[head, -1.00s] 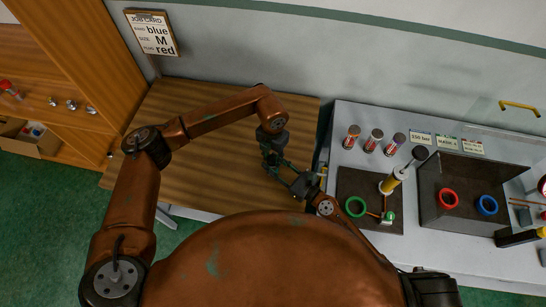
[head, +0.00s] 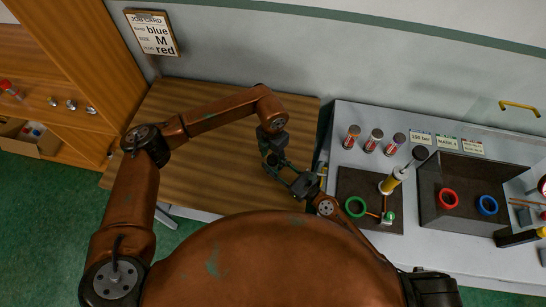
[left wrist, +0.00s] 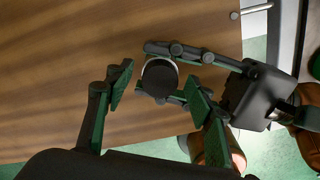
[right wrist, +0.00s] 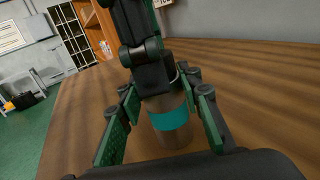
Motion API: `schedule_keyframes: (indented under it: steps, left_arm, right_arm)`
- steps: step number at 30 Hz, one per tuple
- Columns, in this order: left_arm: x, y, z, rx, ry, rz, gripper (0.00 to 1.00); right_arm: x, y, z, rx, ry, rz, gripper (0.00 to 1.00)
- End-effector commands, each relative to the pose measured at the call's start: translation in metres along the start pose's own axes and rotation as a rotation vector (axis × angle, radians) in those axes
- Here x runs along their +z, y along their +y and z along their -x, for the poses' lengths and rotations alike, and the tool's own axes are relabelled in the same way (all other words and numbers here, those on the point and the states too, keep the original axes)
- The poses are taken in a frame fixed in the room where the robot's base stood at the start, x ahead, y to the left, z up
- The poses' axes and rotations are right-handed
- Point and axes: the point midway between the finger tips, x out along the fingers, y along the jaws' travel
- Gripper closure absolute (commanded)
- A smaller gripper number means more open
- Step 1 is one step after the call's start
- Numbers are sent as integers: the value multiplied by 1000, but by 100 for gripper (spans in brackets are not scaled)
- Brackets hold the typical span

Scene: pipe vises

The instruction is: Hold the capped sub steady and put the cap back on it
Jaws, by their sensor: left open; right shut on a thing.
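The capped sub (right wrist: 172,135) is a grey cylinder with a teal band, upright in the right wrist view. My right gripper (right wrist: 166,112) is shut on it, one finger on each side. In the left wrist view a round dark top (left wrist: 160,76), which looks like the cap, shows with a pale rim at its edge. I cannot tell whether it is seated. My left gripper (left wrist: 160,84) is open above it, its fingers apart on either side. One dark left finger hides the sub's upper part in the right wrist view. Both grippers (head: 270,158) (head: 288,176) meet over the wooden table in the head view.
The wooden table (head: 200,125) is otherwise clear. To its right, a grey bench holds several small cylinders (head: 375,140), a dark mat with a green ring (head: 355,207), a yellow-and-white tube (head: 393,180) and a dark tray with red (head: 447,198) and blue (head: 487,205) rings.

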Motion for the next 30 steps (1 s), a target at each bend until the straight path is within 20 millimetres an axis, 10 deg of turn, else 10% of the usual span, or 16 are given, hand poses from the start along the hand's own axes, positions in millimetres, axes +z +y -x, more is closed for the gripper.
schedule_keyframes:
  steps: [8, 21, 30]
  left_arm:
    - [1, 0, 12, 1, -2, 0, 51]
    - [1, 0, 96, 2, -2, 0, 51]
    - [0, 0, 120, 0, 0, 0, 51]
  right_arm:
    - [0, 0, 0, 0, 0, 0, 100]
    - [0, 0, 0, 0, 0, 0, 100]
    - [0, 0, 0, 0, 0, 0, 100]
